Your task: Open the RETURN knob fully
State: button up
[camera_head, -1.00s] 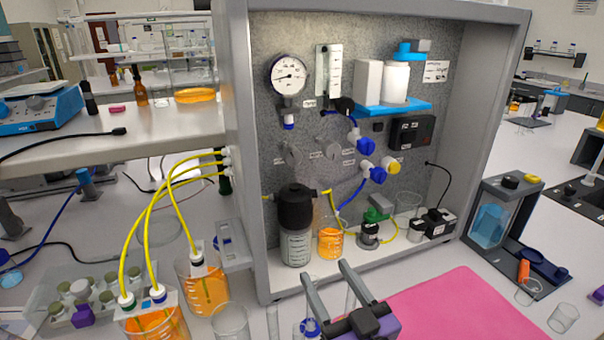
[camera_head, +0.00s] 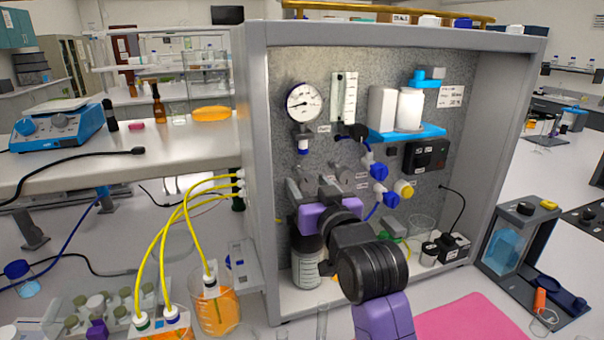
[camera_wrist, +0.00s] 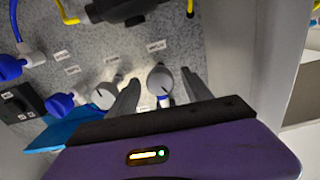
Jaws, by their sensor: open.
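Two grey round knobs sit side by side on the speckled panel (camera_head: 285,150) of the rig. The left knob (camera_head: 309,178) is partly covered by my gripper (camera_head: 308,187) in the head view; the right knob (camera_head: 345,177) is clear. The wrist view is turned over, so the left knob (camera_wrist: 160,80) shows on the right there, between the two open fingers of my gripper (camera_wrist: 161,83). Whether a finger touches it I cannot tell. The other knob (camera_wrist: 104,95) lies just outside the fingers. The small labels are too blurred to read, so I cannot tell which is RETURN.
Blue valves (camera_head: 379,171) stick out right of the knobs. A gauge (camera_head: 304,103) and flow meter (camera_head: 343,97) are above. A dark-topped bottle (camera_head: 306,262) stands below my gripper. Yellow tubes (camera_head: 168,235) loop outside the left wall. The cabinet's side walls bound the space.

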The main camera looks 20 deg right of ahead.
aim_at(302, 176)
jog(key=shift+w+p, duration=0.45)
jog(key=shift+w, duration=1.9)
grip_shut()
